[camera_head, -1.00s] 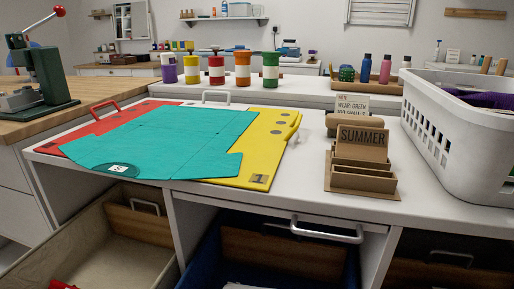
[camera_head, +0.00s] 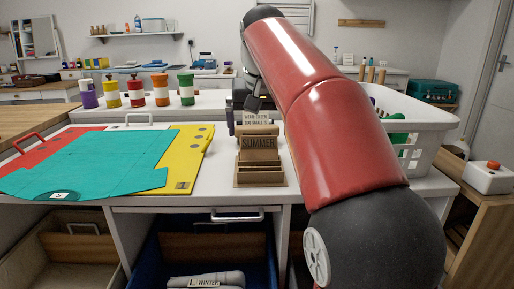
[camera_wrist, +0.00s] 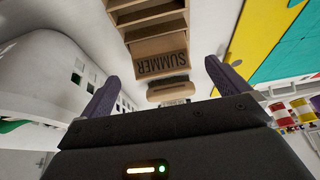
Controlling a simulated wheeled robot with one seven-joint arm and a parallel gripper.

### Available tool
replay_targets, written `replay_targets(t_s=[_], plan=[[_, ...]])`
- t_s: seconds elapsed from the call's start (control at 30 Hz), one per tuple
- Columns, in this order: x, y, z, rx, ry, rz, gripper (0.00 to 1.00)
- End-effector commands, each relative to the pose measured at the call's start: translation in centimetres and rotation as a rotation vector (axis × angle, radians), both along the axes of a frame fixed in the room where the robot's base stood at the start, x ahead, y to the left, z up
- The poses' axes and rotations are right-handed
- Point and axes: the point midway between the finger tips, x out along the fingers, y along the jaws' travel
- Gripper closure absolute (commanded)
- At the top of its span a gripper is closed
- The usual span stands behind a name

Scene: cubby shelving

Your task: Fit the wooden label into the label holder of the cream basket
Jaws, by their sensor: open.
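A wooden label reading SUMMER (camera_head: 259,143) stands upright in a stepped wooden rack (camera_head: 260,182) on the white counter. The label also shows upside down in the wrist view (camera_wrist: 161,63). My gripper (camera_wrist: 162,72) is open and empty, its two dark fingers spread apart with the label in view beyond them. In the head view my red arm reaches over the counter, and the gripper is largely hidden behind the label area and arm. A cream open bin (camera_head: 45,246) with a wooden front plate and handle sits below the counter at left. I cannot make out a label holder.
A white laundry basket (camera_head: 432,120) stands right of the rack, partly behind my arm. Teal, yellow and red boards (camera_head: 85,160) cover the left counter. A blue bin (camera_head: 150,258) holds a WINTER-labelled roll.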

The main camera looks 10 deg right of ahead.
Motion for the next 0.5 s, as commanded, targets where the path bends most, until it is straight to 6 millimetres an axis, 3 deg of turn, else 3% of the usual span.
replay_targets(t_s=[0.17,0.5], plan=[[1.3,0.5,-0.1,-0.013,0.003,-0.009,0.00],[2.8,-0.2,-3.9,-0.013,0.003,-0.009,0.00]])
